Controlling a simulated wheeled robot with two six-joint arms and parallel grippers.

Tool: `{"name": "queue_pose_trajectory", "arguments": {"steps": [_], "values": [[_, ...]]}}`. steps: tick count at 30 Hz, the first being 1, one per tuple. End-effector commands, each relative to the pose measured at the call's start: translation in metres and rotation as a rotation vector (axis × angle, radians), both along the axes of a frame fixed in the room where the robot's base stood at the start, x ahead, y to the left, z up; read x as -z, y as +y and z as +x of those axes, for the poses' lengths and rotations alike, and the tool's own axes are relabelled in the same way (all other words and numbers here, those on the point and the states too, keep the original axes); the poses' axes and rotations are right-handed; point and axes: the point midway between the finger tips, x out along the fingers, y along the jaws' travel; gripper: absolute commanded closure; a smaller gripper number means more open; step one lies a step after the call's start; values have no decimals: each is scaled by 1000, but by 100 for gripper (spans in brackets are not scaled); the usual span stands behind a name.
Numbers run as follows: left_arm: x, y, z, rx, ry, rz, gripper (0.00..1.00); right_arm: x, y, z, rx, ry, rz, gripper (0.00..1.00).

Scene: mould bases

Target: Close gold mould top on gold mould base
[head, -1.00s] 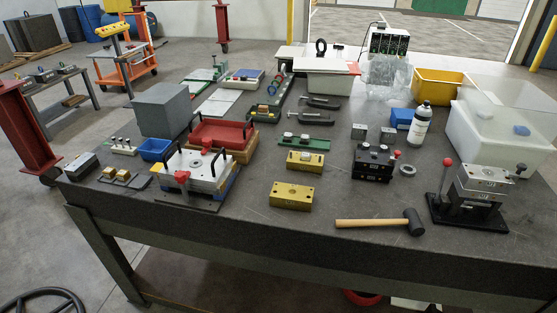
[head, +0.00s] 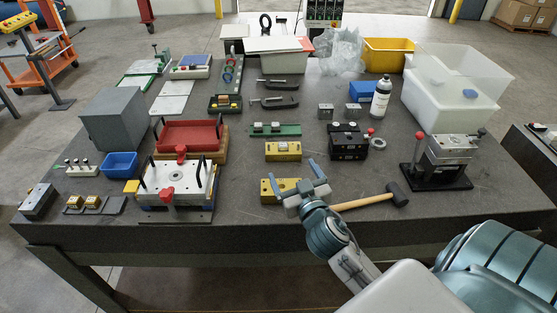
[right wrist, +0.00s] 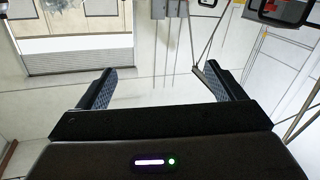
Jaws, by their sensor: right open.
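Two gold mould blocks lie on the dark bench in the head view. The rear gold block (head: 283,151) has a pale piece on its top. The front gold block (head: 284,185) lies nearer me and is partly covered by my right gripper; which is top and which is base I cannot tell for sure. My right gripper (head: 291,173) is open and appears in front of or above the front block, its fingers spread to either side in the picture. In the right wrist view its two fingers (right wrist: 160,88) are apart with nothing between them. My left gripper is out of view.
A black-headed mallet (head: 397,194) lies just right of the right gripper. A white mould plate with red clamps (head: 180,182) stands to the left. A black block (head: 348,143) and a press on a black base (head: 440,160) stand to the right.

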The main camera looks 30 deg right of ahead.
Motion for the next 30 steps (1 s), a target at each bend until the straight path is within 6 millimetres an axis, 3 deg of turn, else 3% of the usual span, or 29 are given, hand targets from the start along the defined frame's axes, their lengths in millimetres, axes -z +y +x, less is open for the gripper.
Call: {"name": "queue_pose_trajectory", "arguments": {"steps": [1,4,9,14,18,23,27,30], "values": [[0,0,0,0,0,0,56,-20,4,15,-55,-96,-31,11],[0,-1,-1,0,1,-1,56,-54,23,35,-204,-263,-91,11],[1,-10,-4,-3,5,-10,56,-85,65,58,-523,-408,-203,11],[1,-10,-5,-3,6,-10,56,-79,100,71,-846,-363,-311,11],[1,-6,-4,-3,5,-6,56,-50,111,80,-1089,-172,-389,11],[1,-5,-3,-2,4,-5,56,-4,90,89,-1255,192,-442,11],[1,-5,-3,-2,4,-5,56,29,43,91,-1266,584,-436,11],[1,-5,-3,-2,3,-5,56,42,4,87,-1206,837,-406,11]]}}
